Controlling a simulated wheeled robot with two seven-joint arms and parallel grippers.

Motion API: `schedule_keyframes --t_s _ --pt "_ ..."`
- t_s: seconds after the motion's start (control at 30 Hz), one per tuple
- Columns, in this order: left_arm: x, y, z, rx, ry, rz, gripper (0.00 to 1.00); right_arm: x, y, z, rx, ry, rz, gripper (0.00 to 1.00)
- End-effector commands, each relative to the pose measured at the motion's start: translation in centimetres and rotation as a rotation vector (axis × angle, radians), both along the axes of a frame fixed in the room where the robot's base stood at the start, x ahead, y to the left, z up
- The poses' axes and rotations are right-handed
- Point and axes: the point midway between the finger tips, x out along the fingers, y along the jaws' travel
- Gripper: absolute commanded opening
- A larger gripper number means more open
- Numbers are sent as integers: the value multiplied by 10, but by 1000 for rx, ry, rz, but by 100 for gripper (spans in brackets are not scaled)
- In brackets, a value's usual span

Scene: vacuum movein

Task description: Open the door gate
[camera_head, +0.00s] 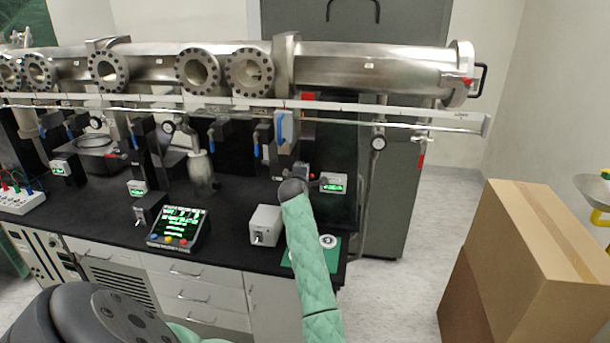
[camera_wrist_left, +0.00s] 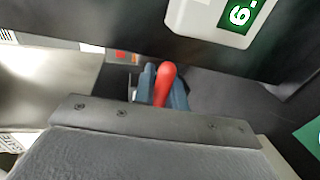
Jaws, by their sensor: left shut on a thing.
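A red-ended handle (camera_wrist_left: 165,76) stands between the two blue-grey fingers of my left gripper (camera_wrist_left: 162,90) in the left wrist view. The fingers are shut on it. In the head view, my left arm reaches up to the right end of the black bench, and its wrist hides most of the gripper. A small red tip (camera_head: 312,177) shows just beside the wrist there. A long steel vacuum tube (camera_head: 365,66) runs above, with a flanged end and black handle (camera_head: 482,79) at its right. Which part is the door gate cannot be told. My right gripper is out of view.
A grey readout box (camera_head: 333,183) with green digits sits close to the right of my left wrist. A control screen (camera_head: 179,226) and a grey switch box (camera_head: 265,226) stand on the bench. A cardboard box (camera_head: 530,255) stands at right; floor is clear between.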

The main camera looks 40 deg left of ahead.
Motion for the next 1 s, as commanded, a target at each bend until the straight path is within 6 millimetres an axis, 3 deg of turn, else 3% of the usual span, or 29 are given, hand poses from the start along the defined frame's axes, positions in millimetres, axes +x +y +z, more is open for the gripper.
schedule_keyframes --t_s 0.77,0.8,0.87,1.0 --pt "1 1 15 -79 -62 0 0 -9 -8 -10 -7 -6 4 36" --pt "1 1 16 -78 -63 0 20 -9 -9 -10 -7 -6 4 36" --pt "1 0 16 -78 -63 0 32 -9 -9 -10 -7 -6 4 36" --pt "1 0 13 -80 -59 -1 35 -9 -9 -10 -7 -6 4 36"
